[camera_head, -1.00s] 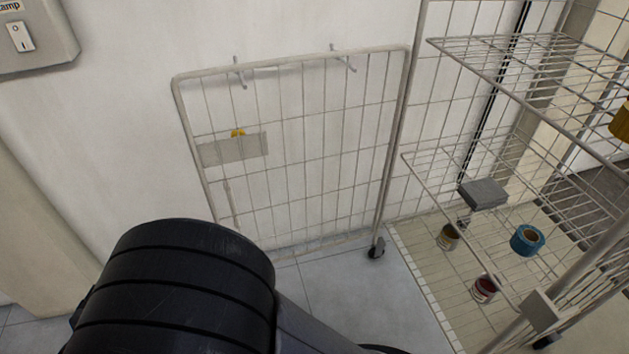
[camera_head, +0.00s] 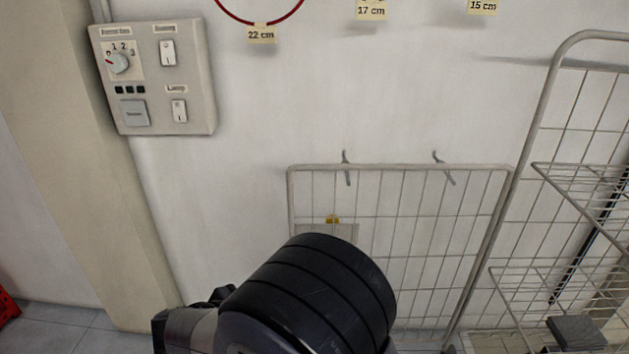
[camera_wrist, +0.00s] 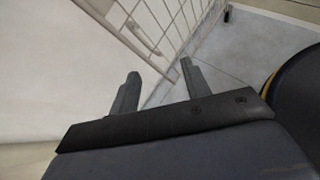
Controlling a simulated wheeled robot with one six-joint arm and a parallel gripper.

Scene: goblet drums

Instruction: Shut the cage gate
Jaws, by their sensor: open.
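The cage gate (camera_head: 420,235) is a light wire-mesh panel with a tube frame, swung out from the cage (camera_head: 575,150) and standing along the white wall. It carries a grey plate (camera_head: 345,232) with a small yellow tab (camera_head: 332,219). My arm hides the gate's lower left part in the head view. In the wrist view, the gate (camera_wrist: 165,25) is beyond my gripper (camera_wrist: 160,82), whose two fingers are apart with nothing between them. The fingers point toward the gate's lower frame, and I cannot tell whether they touch it. The gripper itself is not visible in the head view.
A switch panel (camera_head: 155,78) is on the wall at upper left, beside a beige pillar (camera_head: 75,150). Two hooks (camera_head: 345,168) show at the gate's top edge. The cage has wire shelves (camera_head: 590,200) and a grey box (camera_head: 576,333). Grey floor (camera_wrist: 235,50) is open beside the gate.

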